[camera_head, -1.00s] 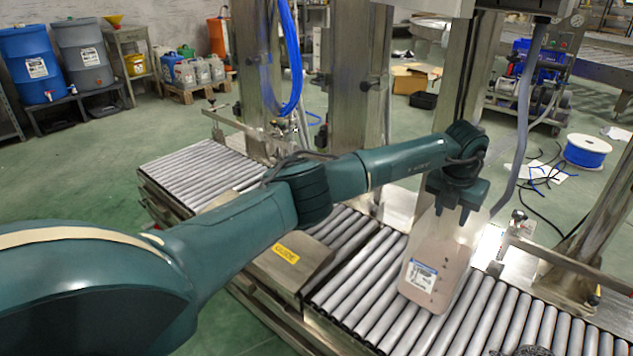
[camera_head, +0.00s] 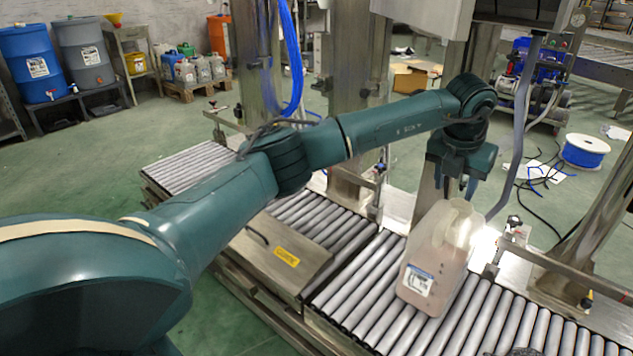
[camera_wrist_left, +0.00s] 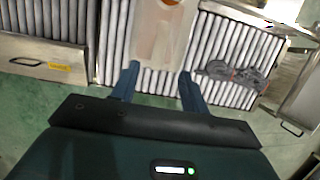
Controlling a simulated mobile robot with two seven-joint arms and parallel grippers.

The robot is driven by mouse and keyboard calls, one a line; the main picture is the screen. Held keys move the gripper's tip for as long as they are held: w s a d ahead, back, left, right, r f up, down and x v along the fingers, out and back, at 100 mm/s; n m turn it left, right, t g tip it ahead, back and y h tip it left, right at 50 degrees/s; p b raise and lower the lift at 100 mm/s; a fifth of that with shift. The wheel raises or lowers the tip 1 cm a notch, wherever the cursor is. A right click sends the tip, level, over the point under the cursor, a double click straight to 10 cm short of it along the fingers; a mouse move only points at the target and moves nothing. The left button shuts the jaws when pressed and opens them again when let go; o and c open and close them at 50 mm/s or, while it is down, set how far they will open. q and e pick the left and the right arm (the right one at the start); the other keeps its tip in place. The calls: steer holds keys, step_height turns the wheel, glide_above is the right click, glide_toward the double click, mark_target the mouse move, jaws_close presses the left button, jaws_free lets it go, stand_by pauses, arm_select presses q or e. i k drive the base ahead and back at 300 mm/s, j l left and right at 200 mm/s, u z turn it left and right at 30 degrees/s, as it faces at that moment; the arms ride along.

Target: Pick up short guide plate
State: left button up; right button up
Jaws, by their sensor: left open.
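My left gripper (camera_head: 459,188) is open and empty, fingers pointing down, above and slightly behind a translucent jug (camera_head: 432,258). Its two fingers show apart in the left wrist view (camera_wrist_left: 158,80), with the jug (camera_wrist_left: 160,45) beyond them. The jug stands upright on the roller conveyor, with a pinkish content and a white label. I cannot tell for certain which part is the short guide plate. A flat metal plate (camera_head: 262,262) with a dark handle and yellow label lies across the conveyor, left of the jug. My right gripper is not in view.
Rollers (camera_head: 365,275) lie bare around the jug. A metal rail on a bracket (camera_head: 570,265) stands to the right, and metal posts (camera_head: 352,100) rise behind. A dark, tangled object (camera_wrist_left: 232,72) lies on the rollers in the left wrist view.

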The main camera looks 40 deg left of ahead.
mark_target(290, 260)
steer(key=k, duration=1)
